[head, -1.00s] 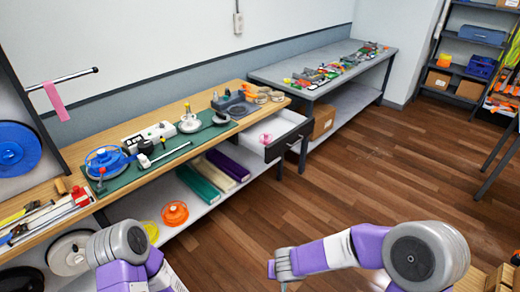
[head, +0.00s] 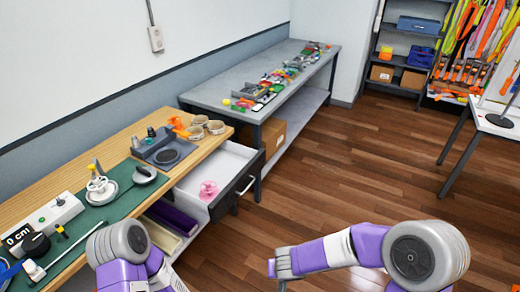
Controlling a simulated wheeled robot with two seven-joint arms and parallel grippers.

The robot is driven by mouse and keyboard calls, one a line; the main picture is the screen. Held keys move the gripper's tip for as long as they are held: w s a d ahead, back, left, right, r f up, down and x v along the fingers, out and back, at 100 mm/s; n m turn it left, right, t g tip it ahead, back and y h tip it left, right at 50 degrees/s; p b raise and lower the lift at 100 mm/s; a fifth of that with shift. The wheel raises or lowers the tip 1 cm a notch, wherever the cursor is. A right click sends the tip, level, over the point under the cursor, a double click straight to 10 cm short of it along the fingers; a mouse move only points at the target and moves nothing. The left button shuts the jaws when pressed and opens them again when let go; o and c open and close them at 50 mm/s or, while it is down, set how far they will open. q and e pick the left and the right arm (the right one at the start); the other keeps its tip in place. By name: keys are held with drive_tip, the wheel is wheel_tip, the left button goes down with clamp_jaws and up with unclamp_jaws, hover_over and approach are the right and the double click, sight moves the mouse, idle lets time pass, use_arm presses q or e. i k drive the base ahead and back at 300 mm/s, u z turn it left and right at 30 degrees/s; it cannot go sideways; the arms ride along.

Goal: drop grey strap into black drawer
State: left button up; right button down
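The drawer with a black front (head: 237,186) is pulled out from under the wooden workbench, and its white inside shows. A pink object (head: 208,191) lies in it. I cannot make out a grey strap for sure; several straps hang on the rack (head: 478,45) at the far right, mostly orange and yellow-green. My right gripper (head: 273,272) is low in the middle of the head view, over the floor and away from the drawer; its fingers are too small to judge. My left arm shows at the lower left, but its gripper is out of view.
The wooden workbench (head: 110,150) holds a green mat, a white power strip and tape rolls. A grey table (head: 235,92) with many small parts stands behind. A shelf (head: 408,40) holds boxes. A white table (head: 497,122) stands at right. The wooden floor between is open.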

sight(235, 167)
drive_tip(key=u, duration=0.55)
drive_tip(key=i, duration=1.3)
drive_tip(key=u, duration=0.7)
